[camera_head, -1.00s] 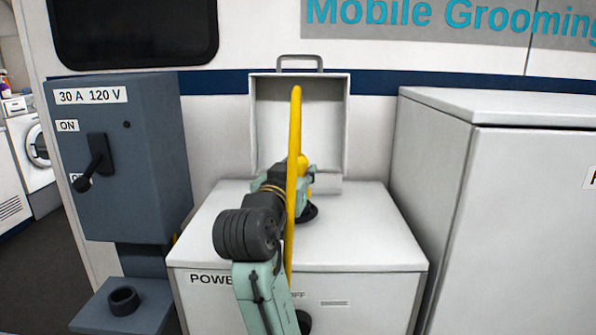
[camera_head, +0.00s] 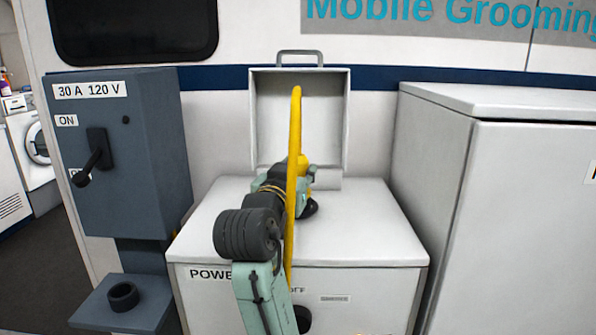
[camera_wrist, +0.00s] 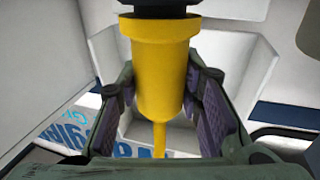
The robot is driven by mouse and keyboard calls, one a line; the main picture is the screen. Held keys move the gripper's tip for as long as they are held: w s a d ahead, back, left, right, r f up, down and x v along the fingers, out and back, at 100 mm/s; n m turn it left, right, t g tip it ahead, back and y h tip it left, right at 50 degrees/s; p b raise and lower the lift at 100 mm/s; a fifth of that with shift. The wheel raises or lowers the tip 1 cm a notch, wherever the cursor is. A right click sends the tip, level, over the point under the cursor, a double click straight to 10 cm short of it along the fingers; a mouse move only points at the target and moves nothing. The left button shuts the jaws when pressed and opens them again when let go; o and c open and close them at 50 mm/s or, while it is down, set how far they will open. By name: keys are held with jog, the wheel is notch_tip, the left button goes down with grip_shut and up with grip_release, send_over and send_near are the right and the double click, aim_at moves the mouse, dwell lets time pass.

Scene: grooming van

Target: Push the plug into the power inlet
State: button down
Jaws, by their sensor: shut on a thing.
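My gripper (camera_head: 303,182) is shut on the yellow plug (camera_wrist: 160,65), over the top of the white power box (camera_head: 365,230). In the wrist view my gripper's pads (camera_wrist: 160,90) sit on both sides of the plug's yellow body. A black part (camera_wrist: 160,6) is at the plug's upper end in that view. The yellow cable (camera_head: 295,135) rises in a loop in front of my arm. A dark part (camera_head: 310,209) shows just below my gripper at the box top. My gripper and arm mostly hide this spot, so I cannot tell inlet from plug nose or how deep the plug sits.
An open lid with a handle (camera_head: 299,57) stands behind my gripper. A blue-grey switch box (camera_head: 120,200) with a lever (camera_head: 97,158) is at left, above a shelf with a black ring (camera_head: 122,296). A tall white cabinet (camera_head: 500,200) stands at right.

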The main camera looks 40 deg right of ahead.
jog(key=shift+f, duration=0.35)
jog(key=c, duration=1.1)
grip_release()
jog(key=shift+o, duration=0.2)
jog(key=shift+f, duration=0.1)
jog(key=v, duration=1.2)
